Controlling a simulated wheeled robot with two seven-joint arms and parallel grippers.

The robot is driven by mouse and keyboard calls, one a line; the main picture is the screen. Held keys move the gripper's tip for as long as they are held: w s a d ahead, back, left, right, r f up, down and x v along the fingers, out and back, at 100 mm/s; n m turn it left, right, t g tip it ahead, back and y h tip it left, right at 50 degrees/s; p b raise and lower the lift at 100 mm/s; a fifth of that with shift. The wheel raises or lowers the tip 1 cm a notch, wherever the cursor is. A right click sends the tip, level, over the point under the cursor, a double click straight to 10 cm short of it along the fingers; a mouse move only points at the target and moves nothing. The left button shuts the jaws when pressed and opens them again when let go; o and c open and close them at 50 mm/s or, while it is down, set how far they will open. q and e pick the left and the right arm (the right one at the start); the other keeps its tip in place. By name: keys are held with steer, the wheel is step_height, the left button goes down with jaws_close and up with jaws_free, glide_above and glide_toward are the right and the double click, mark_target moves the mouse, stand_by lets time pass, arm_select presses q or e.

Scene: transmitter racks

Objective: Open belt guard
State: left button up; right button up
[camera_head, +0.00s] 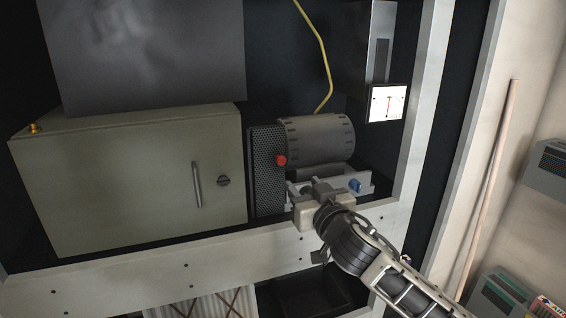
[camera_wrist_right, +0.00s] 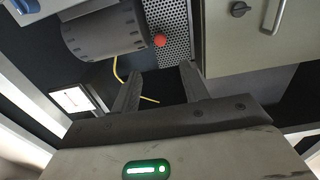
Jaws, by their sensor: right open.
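The belt guard (camera_head: 265,185) is a dark perforated panel standing between the grey-green cabinet and the motor. A red knob (camera_head: 281,160) sits at its right edge. The guard (camera_wrist_right: 174,22) and its red knob (camera_wrist_right: 160,40) also show in the right wrist view, beyond the fingers. My right gripper (camera_head: 303,186) is in front of the motor's base, below and right of the knob. The gripper hides part of the motor base. My left gripper is not in view.
The ribbed motor (camera_head: 320,139) is right of the guard. The closed cabinet (camera_head: 120,185) with a handle (camera_head: 197,185) stands left. A yellow cable (camera_head: 323,55) hangs above the motor. A white gauge (camera_head: 386,103) is at upper right. The pale rack frame (camera_head: 130,268) runs below.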

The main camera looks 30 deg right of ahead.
mark_target(282, 161)
steer(key=x, duration=1.4)
steer(key=shift+a+p, duration=0.15)
steer(key=shift+p, duration=0.25)
jaws_close()
